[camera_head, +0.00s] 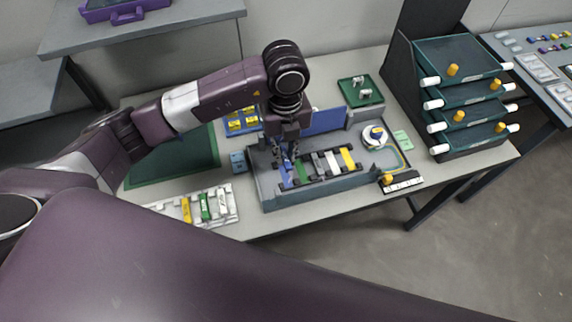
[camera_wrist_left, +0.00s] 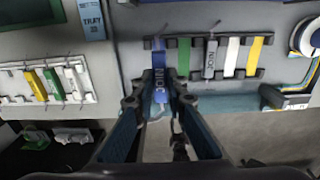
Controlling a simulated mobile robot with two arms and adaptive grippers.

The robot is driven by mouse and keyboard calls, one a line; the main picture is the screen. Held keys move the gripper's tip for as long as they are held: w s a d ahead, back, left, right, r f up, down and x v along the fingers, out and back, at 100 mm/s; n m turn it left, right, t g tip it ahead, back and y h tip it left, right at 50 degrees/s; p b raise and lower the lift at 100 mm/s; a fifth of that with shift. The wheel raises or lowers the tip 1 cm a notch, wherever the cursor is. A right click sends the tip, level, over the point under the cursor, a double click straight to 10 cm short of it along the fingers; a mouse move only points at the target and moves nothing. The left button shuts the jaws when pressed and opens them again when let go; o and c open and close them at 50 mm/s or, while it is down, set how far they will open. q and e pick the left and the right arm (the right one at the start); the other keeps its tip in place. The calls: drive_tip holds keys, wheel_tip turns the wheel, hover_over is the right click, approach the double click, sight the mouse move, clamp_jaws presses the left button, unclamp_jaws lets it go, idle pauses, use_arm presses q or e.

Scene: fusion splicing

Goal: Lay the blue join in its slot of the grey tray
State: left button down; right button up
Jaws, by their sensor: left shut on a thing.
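My left gripper (camera_head: 286,162) reaches down from above at the left end of the grey tray (camera_head: 322,191). In the left wrist view its fingers (camera_wrist_left: 161,88) are shut on the blue join (camera_wrist_left: 159,62), a narrow strip with pale lettering. The blue join lies over the leftmost place of the tray's row, beside the green join (camera_wrist_left: 184,57). Grey (camera_wrist_left: 209,60), white (camera_wrist_left: 232,57) and yellow (camera_wrist_left: 255,57) joins lie farther right in the row. I cannot tell whether the blue join is seated or just above its slot. My right gripper is out of view.
A white rack (camera_head: 231,206) with yellow, green and white pieces stands left of the grey tray. A white spool (camera_head: 375,135) is on the right. Dark green shelves (camera_head: 455,52) stand at the table's right end. A green mat (camera_head: 175,163) lies at the left.

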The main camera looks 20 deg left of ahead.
sight(285, 157)
use_arm(q)
wheel_tip(285, 157, down, 3)
drive_tip(key=shift+f, duration=0.15)
wheel_tip(285, 157, down, 4)
drive_tip(key=shift+f+p, duration=0.1)
drive_tip(key=shift+p, duration=0.4)
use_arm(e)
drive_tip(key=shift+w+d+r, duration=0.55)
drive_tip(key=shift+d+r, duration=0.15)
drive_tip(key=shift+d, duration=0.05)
use_arm(q)
drive_tip(key=shift+f, duration=0.1)
drive_tip(key=c, duration=1.9)
unclamp_jaws()
drive_tip(key=shift+c, duration=0.2)
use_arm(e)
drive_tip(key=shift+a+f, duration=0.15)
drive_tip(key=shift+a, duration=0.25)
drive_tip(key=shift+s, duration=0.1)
